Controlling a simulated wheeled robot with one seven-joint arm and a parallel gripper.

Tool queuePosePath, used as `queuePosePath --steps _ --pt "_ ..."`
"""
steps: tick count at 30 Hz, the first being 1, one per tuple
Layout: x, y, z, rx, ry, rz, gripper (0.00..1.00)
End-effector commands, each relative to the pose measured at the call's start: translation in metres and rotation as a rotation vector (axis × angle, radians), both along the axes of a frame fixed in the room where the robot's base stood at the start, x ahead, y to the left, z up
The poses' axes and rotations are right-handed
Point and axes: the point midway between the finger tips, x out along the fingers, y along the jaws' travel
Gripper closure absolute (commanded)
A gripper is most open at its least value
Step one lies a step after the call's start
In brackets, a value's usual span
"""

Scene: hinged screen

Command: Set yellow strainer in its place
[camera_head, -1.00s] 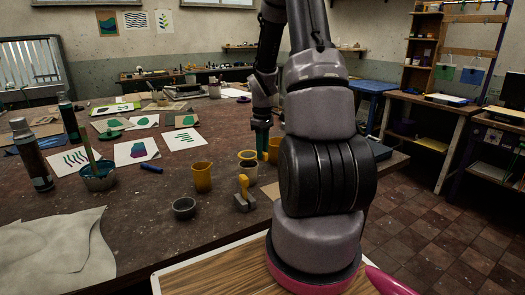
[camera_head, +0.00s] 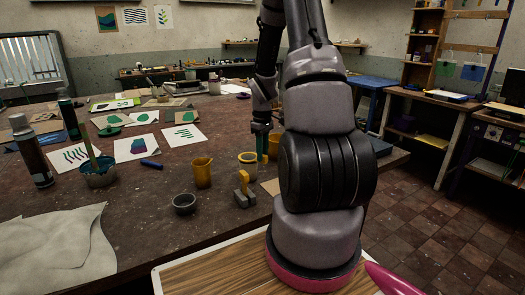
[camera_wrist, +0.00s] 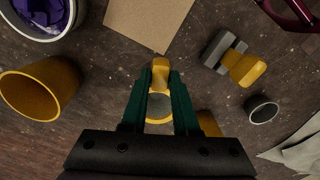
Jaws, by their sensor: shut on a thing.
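The yellow strainer (camera_wrist: 160,70) shows in the wrist view as a yellow handle at my fingertips and a yellow ring around grey mesh below it. My gripper (camera_wrist: 160,88) has its green fingers closed on the strainer. In the head view my gripper (camera_head: 261,143) is over the table, partly hidden behind my arm. Just left of it a yellow round rim with a pale inside, seemingly the strainer (camera_head: 247,157), lines up with a yellow cup body. I cannot tell whether the strainer touches that cup.
A yellow cup (camera_head: 202,172) stands to the left. A yellow-handled grey tool (camera_head: 244,190) and a small grey bowl (camera_head: 184,205) are nearer. Another yellow cup (camera_wrist: 40,90) and a container with purple contents (camera_wrist: 38,14) lie left in the wrist view. Cardboard (camera_wrist: 147,22) lies above.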

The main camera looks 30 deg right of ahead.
Motion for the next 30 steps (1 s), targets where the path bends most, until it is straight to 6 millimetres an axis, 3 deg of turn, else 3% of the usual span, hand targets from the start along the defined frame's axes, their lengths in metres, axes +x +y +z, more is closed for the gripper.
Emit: queuePosePath --steps 8,9,11,18,20,30 --pt "0.0 0.0001 -0.0061 0.0 0.0 -0.001 1.0" --pt "0.0 0.0001 -0.006 0.0 0.0 0.0 0.6" --pt "0.0 0.0001 -0.006 0.0 0.0 0.0 0.37" --pt "0.0 0.0001 -0.006 0.0 0.0 0.0 0.37" --pt "0.0 0.0001 -0.006 0.0 0.0 0.0 0.17" --pt "0.0001 0.0 -0.0043 0.0 -0.001 0.0 0.17"
